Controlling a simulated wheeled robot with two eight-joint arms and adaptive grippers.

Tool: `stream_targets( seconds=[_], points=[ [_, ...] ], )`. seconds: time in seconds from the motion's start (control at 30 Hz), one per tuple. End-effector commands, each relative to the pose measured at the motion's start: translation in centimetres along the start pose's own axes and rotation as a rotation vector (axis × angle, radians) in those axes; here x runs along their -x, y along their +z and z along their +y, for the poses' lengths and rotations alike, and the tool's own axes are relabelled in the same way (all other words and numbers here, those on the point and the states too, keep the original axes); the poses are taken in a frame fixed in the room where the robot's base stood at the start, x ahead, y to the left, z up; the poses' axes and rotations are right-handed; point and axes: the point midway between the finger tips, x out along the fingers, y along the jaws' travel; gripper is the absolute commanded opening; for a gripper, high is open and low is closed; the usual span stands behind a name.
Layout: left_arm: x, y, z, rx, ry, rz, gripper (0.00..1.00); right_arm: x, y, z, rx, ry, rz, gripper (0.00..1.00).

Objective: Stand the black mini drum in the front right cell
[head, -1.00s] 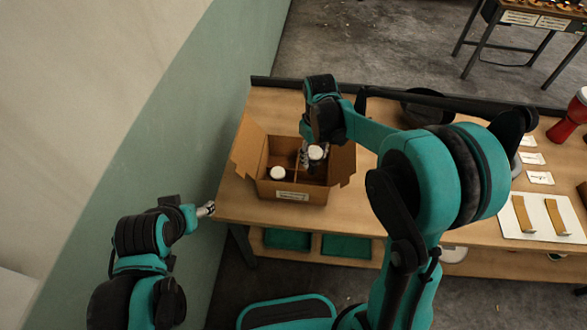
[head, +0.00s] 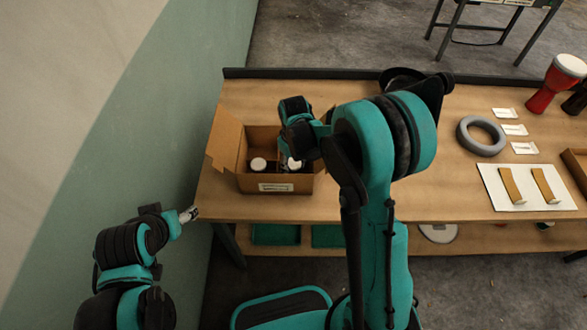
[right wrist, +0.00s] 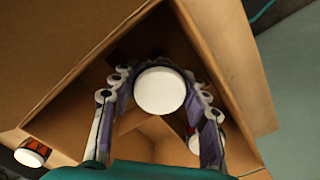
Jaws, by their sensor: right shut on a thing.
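A cardboard box (head: 305,185) with open flaps and inner dividers stands at the left end of the table. My right gripper (head: 295,157) reaches down into its front right part, shut on a mini drum with a white head (head: 294,164). In the right wrist view the drum's round white head (right wrist: 160,91) sits between the two fingers; its body is mostly hidden. Another white-headed drum (head: 258,164) stands in the front left cell. My left gripper (head: 189,214) is empty beside the table's left edge, too small to judge its opening.
A grey ring (head: 481,136), white cards and a white board (head: 505,200) with two tan pieces lie to the right. A red goblet drum (head: 555,85) stands at the far right, with a dark one (head: 577,98) beside it. The table middle is clear.

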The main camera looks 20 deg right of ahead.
Motion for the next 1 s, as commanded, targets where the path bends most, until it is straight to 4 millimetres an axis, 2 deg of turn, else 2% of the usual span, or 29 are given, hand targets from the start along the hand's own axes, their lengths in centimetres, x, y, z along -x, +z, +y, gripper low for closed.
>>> stream_targets(
  seconds=[0.03, 0.4, 0.43, 0.5, 0.83, 1.0],
  points=[
    [-0.3, 0.2, 0.0, 0.0, 0.0, 0.0, 0.65, -0.7, 0.0, 0.0, 0.0, 0.0, 0.0, 0.16],
    [-0.5, 0.4, 0.0, 0.0, 0.0, 0.0, 0.65, -1.0, 0.0, 0.0, 0.0, 0.0, 0.0, 0.16],
    [-0.4, 0.3, 0.0, 0.0, 0.0, 0.0, 0.65, -0.9, 0.0, 0.0, 0.0, 0.0, 0.0, 0.53],
    [-0.4, 0.3, 0.0, 0.0, 0.0, 0.0, 0.65, -0.9, 0.0, 0.0, 0.0, 0.0, 0.0, 0.66],
    [-0.2, 0.1, 0.0, 0.0, 0.0, 0.0, 0.65, -0.6, 0.0, 0.0, 0.0, 0.0, 0.0, 0.66],
    [0.5, -0.4, 0.0, 0.0, 0.0, 0.0, 0.65, 1.7, 0.0, 0.0, 0.0, 0.0, 0.0, 0.66]
  ],
)
